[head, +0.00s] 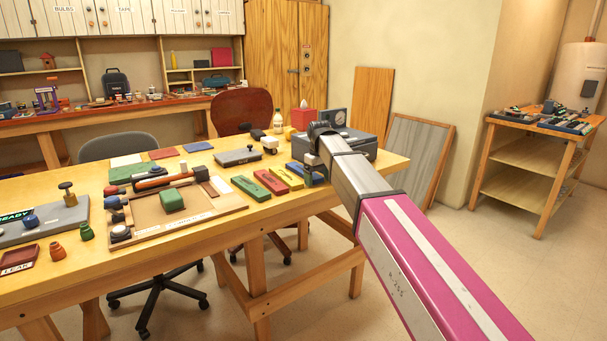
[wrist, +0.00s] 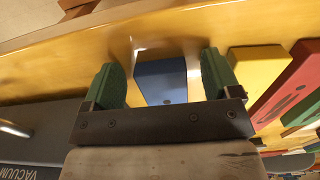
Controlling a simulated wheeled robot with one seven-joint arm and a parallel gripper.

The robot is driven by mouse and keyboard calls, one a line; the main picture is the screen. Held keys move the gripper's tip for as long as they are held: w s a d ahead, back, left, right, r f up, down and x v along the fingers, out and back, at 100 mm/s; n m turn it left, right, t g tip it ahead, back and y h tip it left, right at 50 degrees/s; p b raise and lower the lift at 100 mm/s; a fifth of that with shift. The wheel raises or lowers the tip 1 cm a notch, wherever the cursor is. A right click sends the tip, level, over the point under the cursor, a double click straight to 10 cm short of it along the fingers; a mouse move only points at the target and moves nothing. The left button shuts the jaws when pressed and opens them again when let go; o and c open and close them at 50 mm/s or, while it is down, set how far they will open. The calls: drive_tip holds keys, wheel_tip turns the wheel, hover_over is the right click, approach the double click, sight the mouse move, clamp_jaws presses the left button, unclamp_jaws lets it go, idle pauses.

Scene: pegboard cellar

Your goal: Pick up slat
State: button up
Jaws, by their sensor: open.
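Several coloured slats lie in a row on the wooden table, and the task does not say which one is meant. A blue slat (wrist: 162,82) lies between the green-padded fingers of my open gripper (wrist: 161,78) in the wrist view. I cannot tell how far above it the fingers are. A yellow slat (wrist: 255,70) lies just right of the fingers, with a red slat (wrist: 292,85) beyond it.
A grey case labelled VACUUM (wrist: 35,128) stands close on the left in the wrist view. In the head view, a wooden tray (head: 150,222) with parts, a grey block (head: 237,157) and a red tissue box (head: 303,118) share the table (head: 270,207).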

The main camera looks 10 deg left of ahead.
drive_tip(key=c, duration=1.1)
drive_tip(key=shift+o, duration=0.2)
drive_tip(key=shift+r, duration=0.2)
